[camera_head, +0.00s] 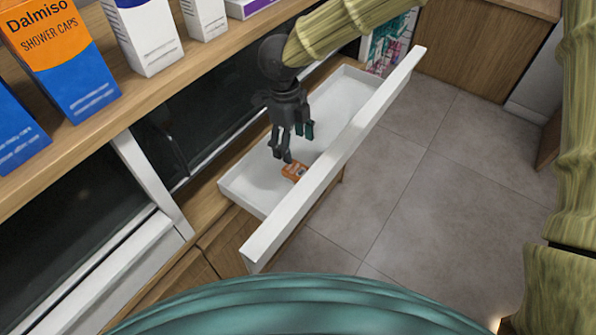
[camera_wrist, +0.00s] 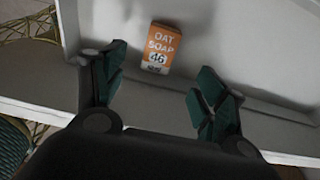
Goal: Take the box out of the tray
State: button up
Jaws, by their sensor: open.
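The box is a small orange and white carton (camera_head: 294,171) lying in the near part of the white tray (camera_head: 247,185), close to the tray's front wall. In the wrist view the box (camera_wrist: 160,48) reads "OAT SOAP 46" and lies on the tray floor (camera_wrist: 225,40). My gripper (camera_head: 298,144) is over the tray, pointing down, with its dark green-tipped fingers apart and nothing between them. In the wrist view my gripper (camera_wrist: 160,85) has a finger on each side, and the box shows beyond them, between the two in the picture.
A wooden shelf (camera_head: 150,95) beside the tray carries several cartons, among them an orange and blue shower caps box (camera_head: 62,60). The tray's raised front wall (camera_head: 335,160) faces open tiled floor (camera_head: 430,170). A wooden cabinet (camera_head: 480,50) stands at the back.

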aim_at(298, 170)
jog(key=shift+w+d+f, duration=0.1)
jog(key=shift+w+f, duration=0.05)
jog(key=shift+f, duration=0.15)
jog(key=shift+d+f, duration=0.1)
jog(key=shift+f, duration=0.1)
jog(key=f, duration=0.1)
jog(key=f+p, duration=0.1)
jog(key=f, duration=0.2)
jog(key=shift+s+d+f, duration=0.15)
jog(key=shift+s+f, duration=0.15)
jog(key=shift+s+d+f+p, duration=0.1)
jog(key=shift+s+f+p, duration=0.1)
jog(key=shift+f+p, duration=0.3)
jog(key=shift+s+d+f+p, duration=0.15)
jog(key=shift+f+p, duration=0.85)
jog(key=shift+f, duration=1.15)
jog(key=shift+c, duration=0.2)
jog(key=c, duration=1.1)
jog(key=shift+o, duration=0.2)
jog(key=shift+r, duration=0.1)
